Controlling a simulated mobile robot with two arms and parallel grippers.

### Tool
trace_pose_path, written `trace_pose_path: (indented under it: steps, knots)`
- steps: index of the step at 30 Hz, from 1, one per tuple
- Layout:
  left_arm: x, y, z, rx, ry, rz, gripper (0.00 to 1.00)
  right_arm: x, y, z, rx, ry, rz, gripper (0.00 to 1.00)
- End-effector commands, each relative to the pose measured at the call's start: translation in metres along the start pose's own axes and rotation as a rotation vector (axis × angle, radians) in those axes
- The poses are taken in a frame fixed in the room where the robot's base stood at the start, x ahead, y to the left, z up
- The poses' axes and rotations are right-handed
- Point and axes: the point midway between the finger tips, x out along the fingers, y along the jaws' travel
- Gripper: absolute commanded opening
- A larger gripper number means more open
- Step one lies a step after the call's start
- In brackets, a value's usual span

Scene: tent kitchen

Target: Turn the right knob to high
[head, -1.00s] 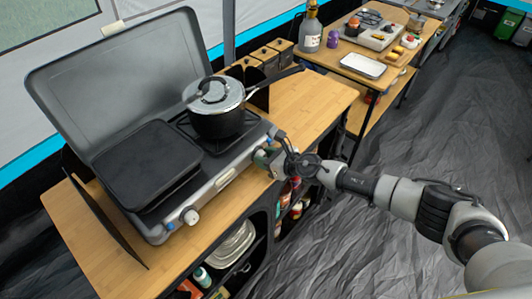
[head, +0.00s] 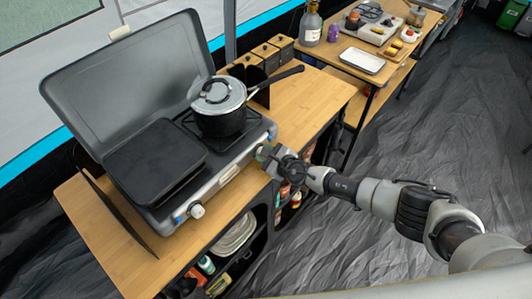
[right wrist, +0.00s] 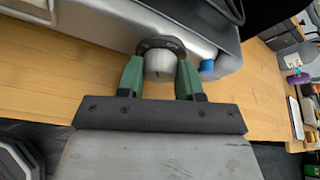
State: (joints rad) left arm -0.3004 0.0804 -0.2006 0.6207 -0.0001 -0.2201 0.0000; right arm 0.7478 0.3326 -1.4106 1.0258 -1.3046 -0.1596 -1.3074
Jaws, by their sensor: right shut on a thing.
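The grey camping stove (head: 232,160) stands on the wooden counter with its lid raised. My right gripper (head: 264,153) is at the right end of the stove's front. In the right wrist view its green fingers (right wrist: 160,78) are closed on the sides of the right knob (right wrist: 160,62), a silver knob with a dark collar. The knob's pointer is hard to make out. The left knob (head: 196,211) is in plain view on the stove front, apart from the gripper. My left gripper is not in view.
A lidded pot (head: 219,105) sits on the right burner, its handle pointing right. A black griddle (head: 155,160) covers the left side. A blue part (right wrist: 207,67) lies beside the right knob. Shelves with bottles are under the counter (head: 315,103).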

Motion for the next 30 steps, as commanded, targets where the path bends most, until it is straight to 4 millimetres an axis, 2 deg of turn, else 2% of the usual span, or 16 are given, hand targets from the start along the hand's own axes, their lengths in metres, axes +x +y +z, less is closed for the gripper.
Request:
trace_pose_path:
  steps: [7,8,12,13,23,26,30]
  knots:
    - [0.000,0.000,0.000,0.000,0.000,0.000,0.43,0.000,0.002,-0.001,0.000,0.001,0.003,0.12]
    - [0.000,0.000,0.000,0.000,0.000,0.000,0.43,0.000,0.002,-0.001,0.000,0.001,0.004,0.37]
    - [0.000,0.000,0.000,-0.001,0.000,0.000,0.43,0.000,0.001,-0.001,0.001,0.001,0.003,0.59]
    - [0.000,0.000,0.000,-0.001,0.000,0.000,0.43,0.000,0.001,-0.001,0.001,0.001,0.003,0.61]
    - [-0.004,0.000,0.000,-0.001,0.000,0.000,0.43,-0.005,-0.001,0.000,0.001,0.002,0.001,0.61]
    - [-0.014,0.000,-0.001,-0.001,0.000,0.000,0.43,-0.019,-0.002,0.002,0.000,0.002,0.002,0.61]
    - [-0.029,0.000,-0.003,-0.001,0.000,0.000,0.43,-0.048,-0.002,0.003,0.002,0.002,0.003,0.61]
